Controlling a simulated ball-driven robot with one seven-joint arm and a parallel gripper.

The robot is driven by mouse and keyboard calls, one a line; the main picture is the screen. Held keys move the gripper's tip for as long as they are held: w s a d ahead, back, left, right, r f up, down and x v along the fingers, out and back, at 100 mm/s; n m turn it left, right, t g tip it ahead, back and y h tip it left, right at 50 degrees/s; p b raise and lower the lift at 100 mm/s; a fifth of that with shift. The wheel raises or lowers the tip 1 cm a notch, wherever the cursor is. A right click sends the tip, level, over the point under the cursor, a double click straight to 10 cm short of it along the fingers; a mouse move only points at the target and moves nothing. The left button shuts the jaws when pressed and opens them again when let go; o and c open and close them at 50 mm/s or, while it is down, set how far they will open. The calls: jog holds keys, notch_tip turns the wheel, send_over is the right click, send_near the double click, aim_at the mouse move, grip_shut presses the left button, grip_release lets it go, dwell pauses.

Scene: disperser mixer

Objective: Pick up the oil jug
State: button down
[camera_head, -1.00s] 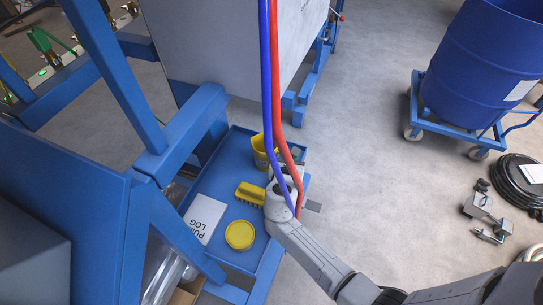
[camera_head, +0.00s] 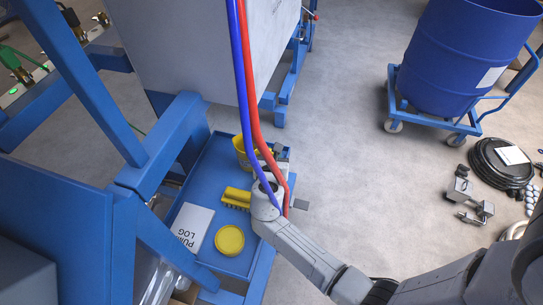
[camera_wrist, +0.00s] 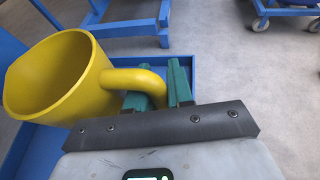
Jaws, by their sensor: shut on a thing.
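The oil jug is a yellow open-topped jug (camera_head: 239,146) with a loop handle. In the head view it is at the far end of the blue tray, partly hidden by the hoses and my wrist. In the wrist view the jug (camera_wrist: 50,85) fills the left side, its mouth facing up. My gripper (camera_wrist: 160,85) has green fingers, one on each side of the handle, and is shut on it. Whether the jug's base touches the tray cannot be told.
The blue tray (camera_head: 197,188) also holds a yellow brush (camera_head: 237,198), a yellow round lid (camera_head: 229,240) and a white log sheet (camera_head: 192,227). A red hose (camera_head: 251,90) and a blue hose (camera_head: 242,90) hang before the jug. Blue frame beams stand left.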

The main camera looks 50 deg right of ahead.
jog(key=s+a+r+p, duration=0.2)
jog(key=s+a+r, duration=0.7)
jog(key=s+r, duration=0.1)
jog(key=shift+a+r, duration=0.25)
jog(key=shift+r, duration=0.3)
jog(key=shift+s+a, duration=0.1)
jog(key=shift+s, duration=0.05)
